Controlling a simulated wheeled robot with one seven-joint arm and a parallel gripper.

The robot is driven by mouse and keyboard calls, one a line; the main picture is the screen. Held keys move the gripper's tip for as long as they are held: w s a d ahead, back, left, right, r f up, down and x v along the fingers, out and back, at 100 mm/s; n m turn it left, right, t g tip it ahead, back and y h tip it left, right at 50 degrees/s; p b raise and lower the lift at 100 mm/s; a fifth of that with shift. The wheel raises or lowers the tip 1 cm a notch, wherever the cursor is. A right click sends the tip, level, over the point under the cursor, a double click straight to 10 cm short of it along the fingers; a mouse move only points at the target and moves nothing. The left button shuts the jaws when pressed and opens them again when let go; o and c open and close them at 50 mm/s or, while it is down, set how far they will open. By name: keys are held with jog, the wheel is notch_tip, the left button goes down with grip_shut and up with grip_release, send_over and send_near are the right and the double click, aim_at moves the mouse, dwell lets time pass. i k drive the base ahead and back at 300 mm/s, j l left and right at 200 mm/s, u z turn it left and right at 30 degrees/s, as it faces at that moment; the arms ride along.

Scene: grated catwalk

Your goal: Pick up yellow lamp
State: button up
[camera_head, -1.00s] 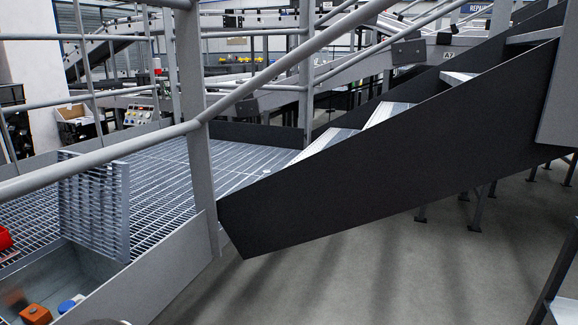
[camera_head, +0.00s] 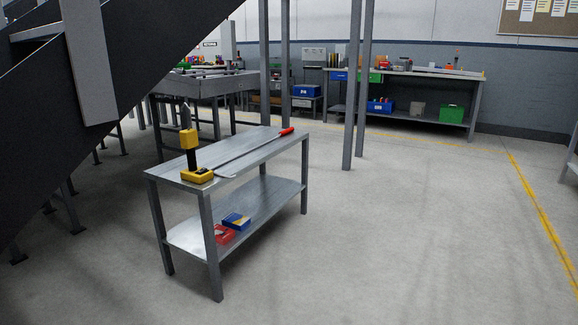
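A yellow lamp (camera_head: 198,176) stands upright on the top of a grey metal table (camera_head: 264,152), near its left front corner. It has a yellow base, a dark stem and a yellow block higher up. A long thin grey tool with a red handle (camera_head: 286,132) lies on the same top just right of the lamp, reaching to the back right corner. My gripper is not in view.
The table's lower shelf holds a blue box (camera_head: 236,221) and a red box (camera_head: 223,235). A dark stair side (camera_head: 60,110) slants across the left. Grey posts (camera_head: 358,90) stand behind the table. A workbench (camera_head: 405,74) lines the back wall. Floor at right is clear.

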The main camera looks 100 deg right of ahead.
aim_at(189, 137)
jog(key=l+z, duration=0.25)
jog(key=z, duration=0.25)
jog(key=l+z, duration=0.3)
jog(key=z, duration=0.2)
jog(key=i+l+z, duration=0.1)
jog(key=z, duration=0.4)
jog(key=i+l+z, duration=0.15)
jog(key=l+z, duration=0.15)
jog(key=z, duration=0.2)
jog(key=i+l, duration=0.6)
jog(key=l, duration=0.1)
